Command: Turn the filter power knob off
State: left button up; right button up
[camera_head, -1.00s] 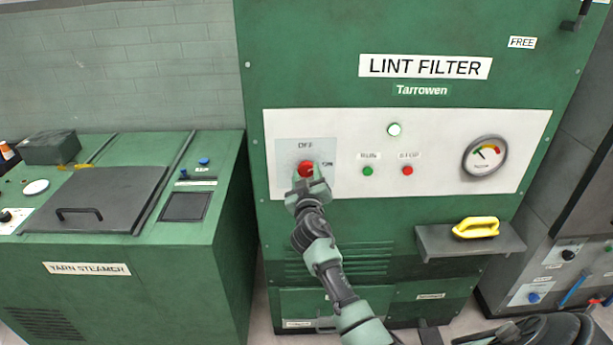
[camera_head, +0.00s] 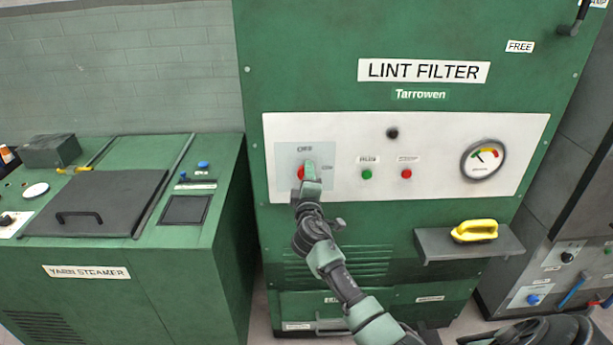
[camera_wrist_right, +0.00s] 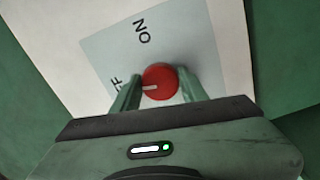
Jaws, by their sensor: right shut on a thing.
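The red filter power knob (camera_head: 301,173) is on a pale blue plate on the lint filter's white panel, partly hidden by my right gripper (camera_head: 309,178). In the right wrist view the round red knob (camera_wrist_right: 160,83) sits between the two fingers of my right gripper (camera_wrist_right: 155,90), which is shut on it. Its white pointer mark points left, toward the partly hidden OFF label (camera_wrist_right: 117,84). The ON label (camera_wrist_right: 142,32) is above, away from the pointer. The lamp (camera_head: 392,133) on the panel is dark. My left gripper is not in view.
A green run button (camera_head: 367,174), a red stop button (camera_head: 406,174) and a gauge (camera_head: 483,160) are right of the knob. A shelf (camera_head: 431,243) with a yellow-handled tool (camera_head: 475,230) juts out below. The yarn steamer (camera_head: 150,260) stands at left.

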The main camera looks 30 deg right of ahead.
jog(key=shift+n, duration=1.1)
jog(key=shift+f, duration=0.1)
jog(key=o, duration=1.4)
jog(key=shift+s+a, duration=0.1)
jog(key=shift+s, duration=0.05)
jog(key=v, duration=0.7)
jog(key=shift+s+a+b, duration=0.2)
jog(key=shift+b, duration=0.15)
